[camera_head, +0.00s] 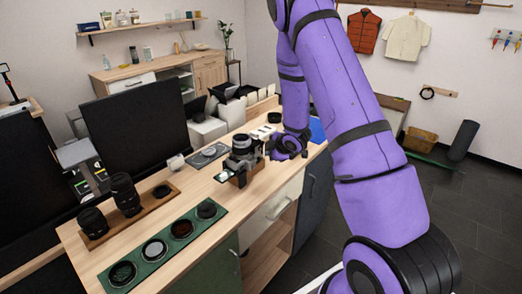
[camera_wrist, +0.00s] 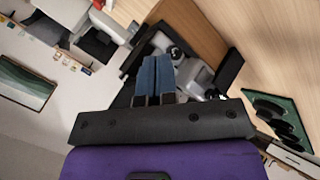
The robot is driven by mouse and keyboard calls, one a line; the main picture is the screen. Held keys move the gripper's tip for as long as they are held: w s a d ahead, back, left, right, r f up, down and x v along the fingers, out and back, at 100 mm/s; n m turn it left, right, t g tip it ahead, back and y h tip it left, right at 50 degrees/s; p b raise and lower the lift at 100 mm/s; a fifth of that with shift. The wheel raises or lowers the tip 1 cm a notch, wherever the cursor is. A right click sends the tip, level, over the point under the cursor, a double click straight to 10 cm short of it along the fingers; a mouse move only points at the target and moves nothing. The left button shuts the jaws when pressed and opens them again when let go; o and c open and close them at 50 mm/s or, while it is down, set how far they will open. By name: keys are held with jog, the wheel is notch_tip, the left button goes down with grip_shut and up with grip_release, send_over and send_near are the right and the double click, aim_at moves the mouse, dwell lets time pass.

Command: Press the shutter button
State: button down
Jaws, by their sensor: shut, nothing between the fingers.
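The camera (camera_head: 243,146), black and grey with its lens upward, sits on a small wooden block on the desk in the head view. In the wrist view, a grey and black body (camera_wrist: 198,76), apparently this camera, lies just beyond and partly behind my fingers. My gripper (camera_head: 268,151) is at the right side of the camera, very close to it. In the wrist view my gripper (camera_wrist: 156,62) has its two blue fingers together, with nothing between them. The shutter button cannot be made out. I cannot tell whether the fingertips touch the camera.
A green tray of round filters (camera_head: 165,242) lies at the desk's front left. A wooden tray with black lenses (camera_head: 123,194) is left of it, before a dark monitor (camera_head: 136,132). A grey mat (camera_head: 208,156) lies behind the camera. Bare desk surrounds the camera's front left.

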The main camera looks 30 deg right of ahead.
jog(key=shift+w, duration=0.1)
jog(key=shift+w+a, duration=0.15)
jog(key=shift+w, duration=0.15)
jog(key=shift+w+a, duration=0.1)
jog(key=shift+w, duration=0.15)
dwell(0.7)
jog(key=shift+s, duration=0.2)
jog(key=shift+s+d, duration=0.25)
jog(key=shift+s, duration=0.25)
jog(key=shift+s+d, duration=0.25)
jog(key=shift+s, duration=0.55)
jog(key=shift+s+d, duration=0.3)
jog(key=shift+s, duration=0.45)
jog(key=shift+s+d, duration=0.25)
jog(key=shift+s, duration=0.55)
